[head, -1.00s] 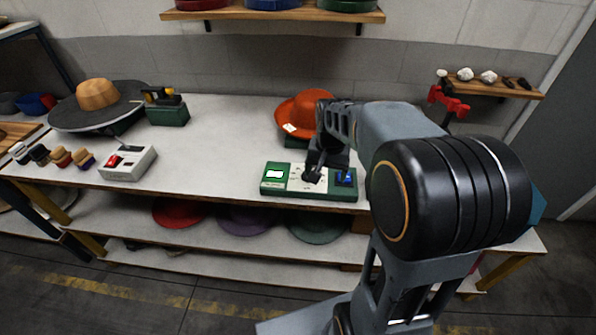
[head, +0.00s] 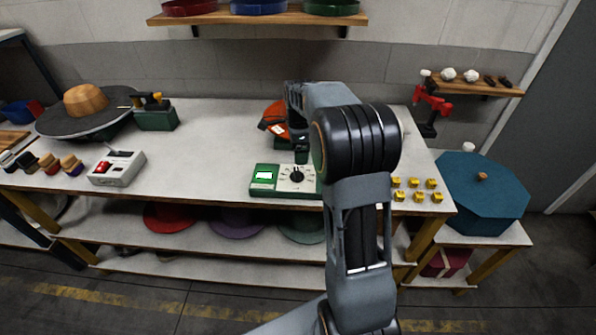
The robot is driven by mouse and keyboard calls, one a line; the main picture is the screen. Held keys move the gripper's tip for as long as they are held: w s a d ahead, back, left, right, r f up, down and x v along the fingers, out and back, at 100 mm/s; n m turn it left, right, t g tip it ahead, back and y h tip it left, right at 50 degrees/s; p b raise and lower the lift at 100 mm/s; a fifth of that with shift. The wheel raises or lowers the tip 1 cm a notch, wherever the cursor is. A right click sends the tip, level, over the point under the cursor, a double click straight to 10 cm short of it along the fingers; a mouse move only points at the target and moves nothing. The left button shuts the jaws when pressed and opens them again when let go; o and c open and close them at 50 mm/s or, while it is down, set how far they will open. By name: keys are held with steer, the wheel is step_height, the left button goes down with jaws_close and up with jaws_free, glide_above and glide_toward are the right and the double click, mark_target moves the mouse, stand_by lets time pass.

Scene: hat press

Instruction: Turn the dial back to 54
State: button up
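The green control box (head: 285,192) sits near the front edge of the table. Its white plate carries a black dial (head: 296,175) with marks around it. The dial's pointing direction is too small to read for sure. Left of it is a lit pale-green display (head: 264,175), whose digits I cannot read. My gripper (head: 301,157) hangs just behind and above the dial and appears clear of it. It is small and dark, partly hidden by my arm, and I cannot tell if its fingers are open or shut. My arm covers the box's right end.
An orange hat (head: 274,121) is behind my gripper. A white box with a red switch (head: 117,168) stands at the left. Several yellow blocks (head: 418,189) lie at the right, near a teal octagonal box (head: 483,193). The table between the white and green boxes is clear.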

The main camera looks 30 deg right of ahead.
mark_target(297, 175)
step_height(297, 175, down, 9)
steer(key=shift+f, duration=0.1)
stand_by(0.3)
steer(key=c, duration=0.9)
